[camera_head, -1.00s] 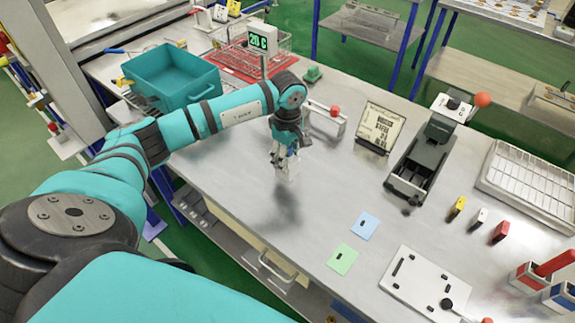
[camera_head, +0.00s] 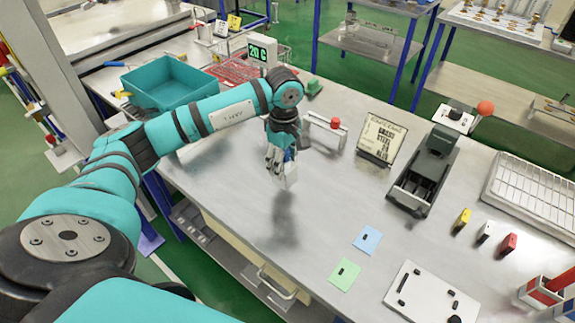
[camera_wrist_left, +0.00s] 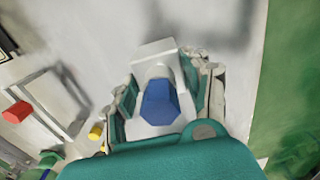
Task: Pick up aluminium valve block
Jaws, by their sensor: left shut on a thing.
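The aluminium valve block (camera_head: 290,176) is a pale silver piece with a blue part. My left gripper (camera_head: 281,158) is shut on it and holds it above the grey table, where a soft shadow lies below. In the left wrist view the block (camera_wrist_left: 153,53) sits between the two fingers of the gripper (camera_wrist_left: 160,92), with its blue part facing the camera. The fingers hide part of the block in the head view. My right gripper is not in view.
A teal bin (camera_head: 170,84) stands back left. A tilted sign (camera_head: 381,139) and a dark fixture (camera_head: 422,175) stand to the right. Blue (camera_head: 367,239) and green cards (camera_head: 344,274) lie in front, near a pale plate (camera_head: 420,295). The table's middle is mostly clear.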

